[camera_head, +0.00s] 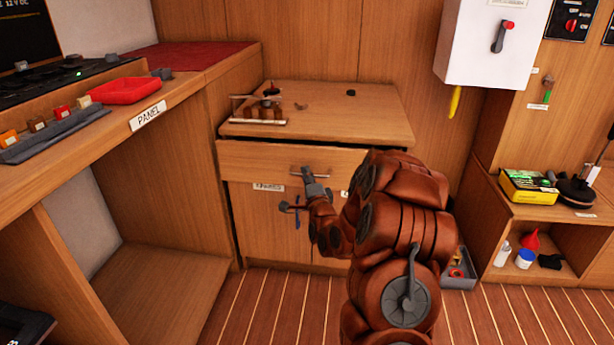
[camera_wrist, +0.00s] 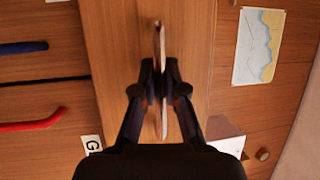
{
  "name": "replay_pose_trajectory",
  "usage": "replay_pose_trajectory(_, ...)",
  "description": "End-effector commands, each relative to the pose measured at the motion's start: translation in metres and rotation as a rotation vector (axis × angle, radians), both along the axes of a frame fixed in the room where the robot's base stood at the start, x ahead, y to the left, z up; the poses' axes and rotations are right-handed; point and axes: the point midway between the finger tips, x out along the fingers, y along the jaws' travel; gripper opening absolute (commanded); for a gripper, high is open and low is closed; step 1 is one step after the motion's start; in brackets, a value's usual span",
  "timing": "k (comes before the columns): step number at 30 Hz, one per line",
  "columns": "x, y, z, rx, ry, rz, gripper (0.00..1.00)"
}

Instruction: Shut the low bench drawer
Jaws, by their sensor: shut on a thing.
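The low bench drawer (camera_head: 245,163) has a plain wooden front under the bench top (camera_head: 345,120). A dark gap shows along its upper edge, and its front stands slightly out from the bench. Its slim metal bar handle (camera_head: 297,174) is at the middle of the front. My gripper (camera_head: 311,182) is at this handle. In the wrist view my gripper (camera_wrist: 162,85) has its fingers closed on the handle (camera_wrist: 157,38), which runs between the fingertips. My arm hides the right part of the drawer front.
Cupboard doors with a label (camera_head: 269,187) are below the drawer. In the wrist view a blue handle (camera_wrist: 22,48) and a red handle (camera_wrist: 32,124) lie left of the drawer front. A small rack (camera_head: 262,110) stands on the bench top. A grey bin (camera_head: 460,268) is on the floor at right.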

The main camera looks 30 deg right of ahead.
Motion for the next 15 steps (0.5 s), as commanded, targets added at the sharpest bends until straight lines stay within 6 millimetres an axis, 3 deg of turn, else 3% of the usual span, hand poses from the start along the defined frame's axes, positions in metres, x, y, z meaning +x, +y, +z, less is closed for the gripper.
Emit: replay_pose_trajectory(15,0.033,-0.028,0.002,-0.002,-0.003,0.000,0.00)
